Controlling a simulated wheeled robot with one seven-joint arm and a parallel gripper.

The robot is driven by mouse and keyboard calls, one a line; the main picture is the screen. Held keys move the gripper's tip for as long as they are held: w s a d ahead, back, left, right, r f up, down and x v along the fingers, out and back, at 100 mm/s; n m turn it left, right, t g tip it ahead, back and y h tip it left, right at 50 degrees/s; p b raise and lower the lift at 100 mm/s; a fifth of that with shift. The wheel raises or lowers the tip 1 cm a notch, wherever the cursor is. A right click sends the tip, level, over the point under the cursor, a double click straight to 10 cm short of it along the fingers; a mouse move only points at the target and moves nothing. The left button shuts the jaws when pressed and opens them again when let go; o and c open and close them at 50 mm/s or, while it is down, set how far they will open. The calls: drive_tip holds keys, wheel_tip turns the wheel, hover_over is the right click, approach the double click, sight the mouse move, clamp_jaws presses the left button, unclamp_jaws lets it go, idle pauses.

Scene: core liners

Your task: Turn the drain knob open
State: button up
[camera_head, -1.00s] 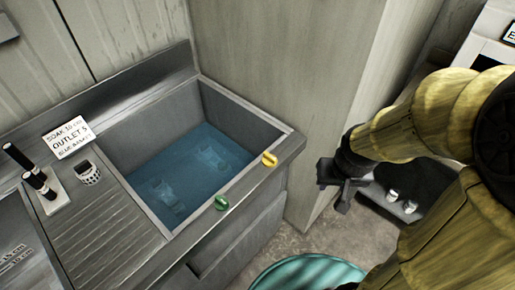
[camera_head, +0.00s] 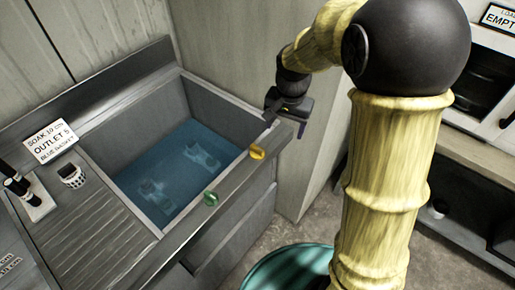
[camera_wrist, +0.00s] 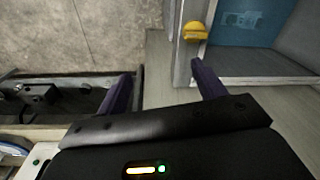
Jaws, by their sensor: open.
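A yellow knob (camera_head: 257,152) and a green knob (camera_head: 211,198) sit on the front rim of a steel sink (camera_head: 160,236) holding blue water. I cannot tell from markings which is the drain knob. My gripper (camera_head: 286,124) is open and empty by the sink's right corner, up and right of the yellow knob and apart from it. In the wrist view the yellow knob (camera_wrist: 195,31) lies beyond the tip of the right finger, not between the fingers (camera_wrist: 160,88). The green knob is not in the wrist view.
Clear glass-like items (camera_head: 203,156) lie under the water. A sign (camera_head: 50,143) reading "OUTLET 5" stands on the left ledge. A wall panel (camera_head: 240,60) rises behind the sink. A teal round object (camera_head: 285,268) is on the floor below the sink front.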

sight(257, 147)
drive_tip(key=w+a+m+g, duration=0.1)
drive_tip(key=w+a+m, duration=0.2)
drive_tip(key=w+a, duration=0.2)
drive_tip(key=shift+w+a+r, duration=0.35)
drive_tip(key=shift+a, duration=0.85)
drive_tip(key=shift+f, duration=0.1)
wheel_tip(257, 147, down, 17)
drive_tip(key=shift+f+p, duration=0.15)
drive_tip(key=shift+p, duration=0.7)
drive_tip(key=c, duration=1)
